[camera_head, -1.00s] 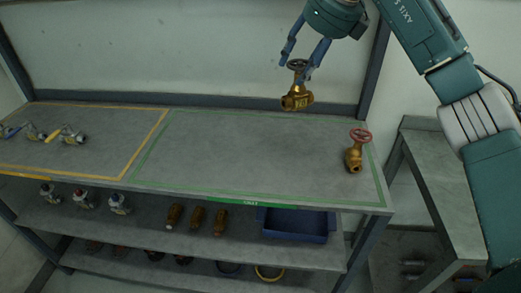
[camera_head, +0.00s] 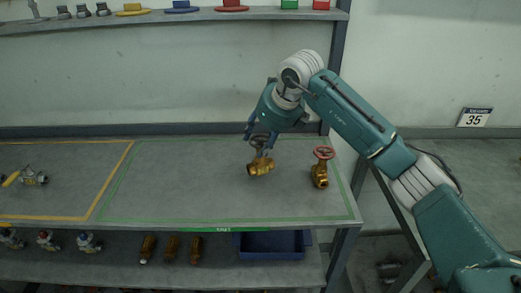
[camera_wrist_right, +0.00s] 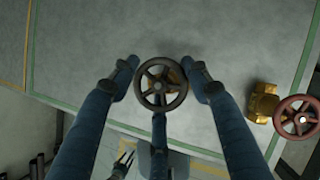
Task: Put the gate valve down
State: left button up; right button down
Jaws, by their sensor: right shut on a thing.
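My right gripper (camera_head: 260,141) is shut on the handwheel of a brass gate valve (camera_head: 261,167), with the arm reaching in from the right. The valve hangs below the fingers, over or on the green-outlined area of the workbench (camera_head: 200,208); I cannot tell whether it touches.
The green area left of the held valve is clear. A yellow-outlined area with a metal valve (camera_head: 34,178) lies at the left. Below are brass parts (camera_head: 172,247) and a blue tray (camera_head: 271,245). An upper shelf (camera_head: 140,18) holds coloured items.

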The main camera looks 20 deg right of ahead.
notch_tip(320, 180, down, 4)
jog(key=shift+r+p, duration=0.25)
jog(key=shift+p, duration=0.2)
jog(key=shift+f, duration=0.15)
jog(key=shift+f, duration=0.1)
jog(key=c, duration=0.8)
grip_release()
jog(key=shift+c, duration=0.2)
jog(key=shift+s+r, duration=0.1)
jog(key=shift+r, duration=0.2)
jog(key=b+v, duration=0.2)
jog(key=v, duration=0.9)
jog(key=shift+s+r+b, duration=0.2)
jog(key=shift+r+b, duration=0.05)
jog(key=shift+b, duration=0.05)
